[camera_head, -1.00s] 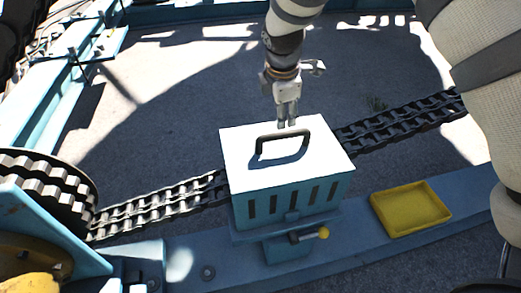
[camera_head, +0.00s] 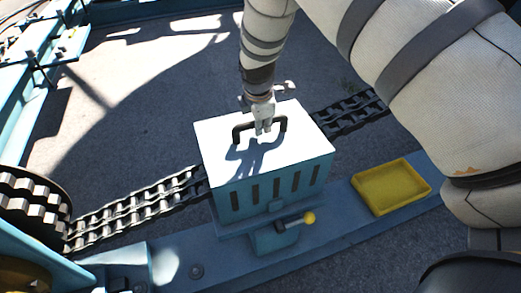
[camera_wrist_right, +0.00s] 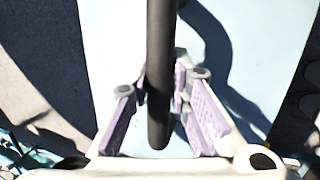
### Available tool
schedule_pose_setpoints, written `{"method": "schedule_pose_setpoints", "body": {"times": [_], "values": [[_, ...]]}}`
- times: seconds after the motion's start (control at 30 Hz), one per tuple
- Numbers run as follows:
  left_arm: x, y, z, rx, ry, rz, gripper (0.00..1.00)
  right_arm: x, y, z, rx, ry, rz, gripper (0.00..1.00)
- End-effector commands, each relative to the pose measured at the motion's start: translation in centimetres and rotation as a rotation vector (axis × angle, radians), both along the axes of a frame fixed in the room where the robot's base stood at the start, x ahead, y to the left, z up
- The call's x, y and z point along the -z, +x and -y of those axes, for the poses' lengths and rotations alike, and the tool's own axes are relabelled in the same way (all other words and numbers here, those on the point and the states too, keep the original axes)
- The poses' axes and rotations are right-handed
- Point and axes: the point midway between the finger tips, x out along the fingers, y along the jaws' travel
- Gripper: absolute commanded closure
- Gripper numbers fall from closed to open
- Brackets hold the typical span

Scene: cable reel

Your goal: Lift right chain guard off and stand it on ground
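The chain guard (camera_head: 230,190) is a blue slotted box with a bright top and a dark bar handle (camera_head: 241,131). It sits over the chain on the blue beam. My right gripper (camera_head: 264,129) is at the handle from above. In the right wrist view the handle (camera_wrist_right: 160,70) runs between the two purple-padded fingers of the right gripper (camera_wrist_right: 161,115). The fingers stand apart with gaps beside the bar, so the gripper is open around it. My left gripper is not in view.
The chain (camera_head: 135,208) runs out both sides of the guard to a toothed wheel (camera_head: 35,205) at left. A lever with a yellow knob (camera_head: 309,217) sits in front of the guard. A yellow tray (camera_head: 393,188) lies on the blue beam (camera_head: 230,268). Grey ground (camera_head: 150,110) behind is clear.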

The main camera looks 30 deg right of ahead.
Motion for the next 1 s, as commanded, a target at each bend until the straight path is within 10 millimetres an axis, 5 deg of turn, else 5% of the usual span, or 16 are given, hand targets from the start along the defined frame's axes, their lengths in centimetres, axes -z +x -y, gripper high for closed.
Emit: {"method": "schedule_pose_setpoints", "body": {"times": [0.47,0.8,1.0], "values": [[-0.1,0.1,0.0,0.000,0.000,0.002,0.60,-0.6,0.2,0.0,-0.004,-0.002,0.005,1.00],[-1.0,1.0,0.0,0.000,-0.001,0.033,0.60,-8.0,0.2,0.0,-0.003,0.000,0.013,1.00],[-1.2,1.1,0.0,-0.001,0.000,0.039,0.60,-10.1,0.2,0.0,-0.002,-0.001,0.008,1.00]]}}
